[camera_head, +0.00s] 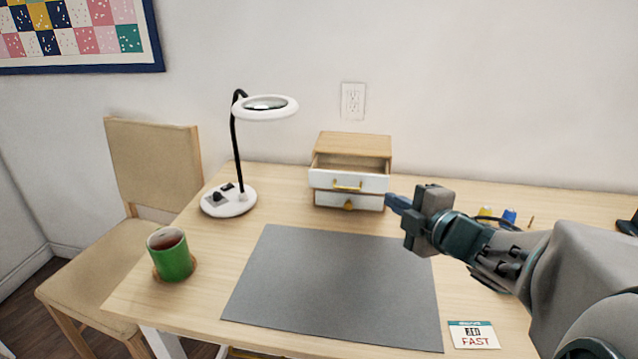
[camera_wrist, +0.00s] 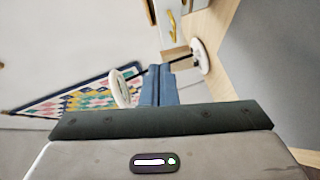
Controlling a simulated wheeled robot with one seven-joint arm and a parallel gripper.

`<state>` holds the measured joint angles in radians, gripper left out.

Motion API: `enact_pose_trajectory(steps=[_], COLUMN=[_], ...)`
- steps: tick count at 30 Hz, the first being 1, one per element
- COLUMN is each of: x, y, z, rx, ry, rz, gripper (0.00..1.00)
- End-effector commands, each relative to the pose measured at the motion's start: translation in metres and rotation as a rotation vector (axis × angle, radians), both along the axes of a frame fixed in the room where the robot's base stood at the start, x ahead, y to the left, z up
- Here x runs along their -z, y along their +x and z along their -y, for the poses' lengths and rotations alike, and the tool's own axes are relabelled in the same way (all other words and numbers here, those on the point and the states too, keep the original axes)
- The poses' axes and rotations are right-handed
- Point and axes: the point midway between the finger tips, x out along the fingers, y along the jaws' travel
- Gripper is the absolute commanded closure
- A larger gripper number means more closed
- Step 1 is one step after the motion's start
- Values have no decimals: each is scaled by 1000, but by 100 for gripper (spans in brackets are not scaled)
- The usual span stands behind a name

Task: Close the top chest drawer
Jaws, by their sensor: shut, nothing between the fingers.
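A small wooden chest (camera_head: 353,142) with two white-fronted drawers stands at the back of the table. Its top drawer (camera_head: 331,182) is pulled out, with a gold handle on the front and its inside showing empty where visible. The bottom drawer (camera_head: 331,199) sits further back beneath it. My gripper (camera_head: 392,201) is shut and empty, just right of the drawer fronts, with its blue fingers pointing left. In the wrist view the shut fingers (camera_wrist: 157,85) show in the middle, and a white drawer front with a gold handle (camera_wrist: 172,22) shows at the top.
A white magnifier lamp (camera_head: 229,205) stands left of the chest. A green cup (camera_head: 174,262) is at the table's left edge. A grey mat (camera_head: 335,285) covers the middle. Yellow and blue spools (camera_head: 509,217) stand behind my arm. A small card (camera_head: 474,336) lies front right.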

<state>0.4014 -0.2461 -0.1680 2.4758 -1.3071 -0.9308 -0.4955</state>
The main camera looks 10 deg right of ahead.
Motion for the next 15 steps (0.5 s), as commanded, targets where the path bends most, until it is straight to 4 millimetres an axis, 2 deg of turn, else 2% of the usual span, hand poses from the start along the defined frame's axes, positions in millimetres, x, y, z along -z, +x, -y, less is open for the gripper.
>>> enact_pose_trajectory(steps=[1, 8, 11, 15], x=[16, 27, 28, 33], y=[-4, -12, -4, 18], z=[-3, -16, -21, -33], rx=[-44, -160, -168, -168], ry=[-14, -43, -44, -43], rz=[11, 38, 40, 38], gripper=[100, 100, 100, 100])
